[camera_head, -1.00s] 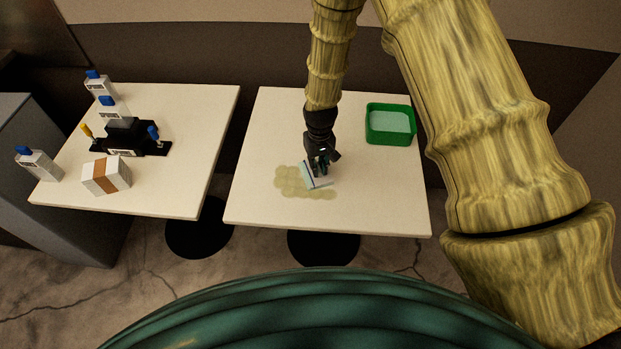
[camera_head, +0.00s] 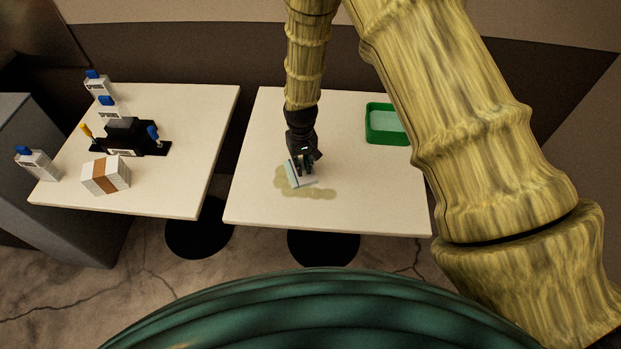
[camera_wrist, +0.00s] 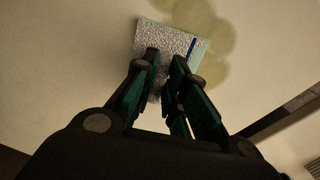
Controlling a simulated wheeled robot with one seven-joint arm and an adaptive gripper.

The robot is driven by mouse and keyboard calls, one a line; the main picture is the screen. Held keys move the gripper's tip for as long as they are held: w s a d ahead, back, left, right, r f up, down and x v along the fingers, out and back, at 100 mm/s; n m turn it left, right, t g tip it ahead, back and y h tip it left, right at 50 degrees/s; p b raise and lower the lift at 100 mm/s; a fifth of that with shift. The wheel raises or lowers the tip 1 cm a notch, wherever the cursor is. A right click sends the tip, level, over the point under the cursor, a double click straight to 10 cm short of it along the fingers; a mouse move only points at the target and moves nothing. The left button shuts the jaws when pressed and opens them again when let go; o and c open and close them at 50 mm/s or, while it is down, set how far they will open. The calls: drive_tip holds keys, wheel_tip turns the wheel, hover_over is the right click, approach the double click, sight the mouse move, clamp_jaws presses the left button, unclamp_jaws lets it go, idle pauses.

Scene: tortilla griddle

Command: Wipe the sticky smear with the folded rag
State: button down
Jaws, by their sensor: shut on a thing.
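My gripper (camera_head: 304,171) is shut on the folded rag (camera_head: 292,175), a pale blue-and-white pad with a dark blue stripe. The rag appears low over the right table and covers part of the smear; exact contact is hard to tell. The sticky smear (camera_head: 312,194) is a patchy olive-beige stain, showing left of the rag and along its near side. In the wrist view, the rag (camera_wrist: 176,40) shows a grey textured face beyond my gripper's fingers (camera_wrist: 165,80), and the smear (camera_wrist: 215,65) shows beside and beyond it.
A green tray (camera_head: 370,140) with a pale inside stands at the right table's back right, partly behind my arm. The right table (camera_head: 260,130) is otherwise clear. The left table, across a gap, holds a white box with a brown band (camera_head: 106,175), blue-capped containers and a black holder (camera_head: 125,135).

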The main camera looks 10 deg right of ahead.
sight(287, 171)
drive_tip(key=shift+a+f, duration=0.1)
drive_tip(key=shift+a, duration=0.05)
drive_tip(key=shift+w+a, duration=0.2)
drive_tip(key=shift+a, duration=0.6)
drive_tip(key=shift+w+a, duration=0.25)
drive_tip(key=shift+a, duration=0.5)
drive_tip(key=shift+w+a, duration=0.2)
drive_tip(key=shift+a, duration=0.6)
drive_tip(key=shift+w+a, duration=0.25)
drive_tip(key=shift+a, duration=0.75)
drive_tip(key=shift+s+d+f, duration=0.2)
drive_tip(key=shift+s+d, duration=0.15)
drive_tip(key=shift+s, duration=0.2)
drive_tip(key=c, duration=1.7)
unclamp_jaws()
drive_tip(key=shift+w, duration=0.15)
